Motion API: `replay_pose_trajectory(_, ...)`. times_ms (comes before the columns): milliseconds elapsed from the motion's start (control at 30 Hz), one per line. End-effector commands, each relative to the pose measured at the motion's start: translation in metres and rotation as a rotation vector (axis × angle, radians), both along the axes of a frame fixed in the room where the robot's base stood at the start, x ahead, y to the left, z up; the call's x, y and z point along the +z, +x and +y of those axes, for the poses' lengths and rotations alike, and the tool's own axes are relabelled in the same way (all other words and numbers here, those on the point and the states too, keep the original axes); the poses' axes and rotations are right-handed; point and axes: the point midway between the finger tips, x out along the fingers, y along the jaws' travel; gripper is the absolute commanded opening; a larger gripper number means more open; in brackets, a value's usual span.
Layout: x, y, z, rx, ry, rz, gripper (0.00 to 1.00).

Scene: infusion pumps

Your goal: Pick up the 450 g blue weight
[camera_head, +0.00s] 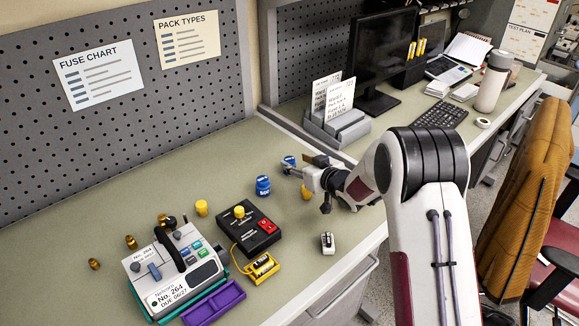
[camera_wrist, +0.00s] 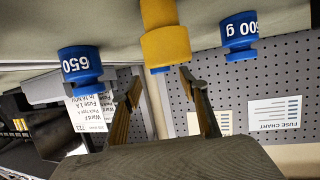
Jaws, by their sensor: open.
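Two blue weights stand on the green bench in the head view: one (camera_head: 263,186) left of my gripper (camera_head: 298,167), the other (camera_head: 288,162) at its fingertips. Their labels are too small to read there. The wrist view is upside down. It shows a blue weight (camera_wrist: 80,65) whose label looks like 650, and another (camera_wrist: 239,37) whose label looks like 600 g. A yellow weight (camera_wrist: 166,48) stands between them, with a blue edge (camera_wrist: 160,70) showing beyond it; I cannot tell its label. My gripper (camera_wrist: 160,76) is open and empty, its fingers level.
Yellow weights (camera_head: 201,207) (camera_head: 305,193) stand nearby, one just under my gripper. A black box (camera_head: 256,229) with a red switch, an infusion pump (camera_head: 172,268), a purple tray (camera_head: 214,302) and brass pieces (camera_head: 94,264) lie to the left. Bench near the pegboard is clear.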

Motion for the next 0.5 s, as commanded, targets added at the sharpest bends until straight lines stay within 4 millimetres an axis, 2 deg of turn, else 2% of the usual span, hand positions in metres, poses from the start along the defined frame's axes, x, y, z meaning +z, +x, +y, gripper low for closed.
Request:
replay_pose_trajectory(267,-0.0001,0.0003,0.0003,0.000,0.000,0.000,0.43)
replay_pose_trajectory(500,-0.0068,0.0082,0.0064,0.001,0.000,0.000,0.43)
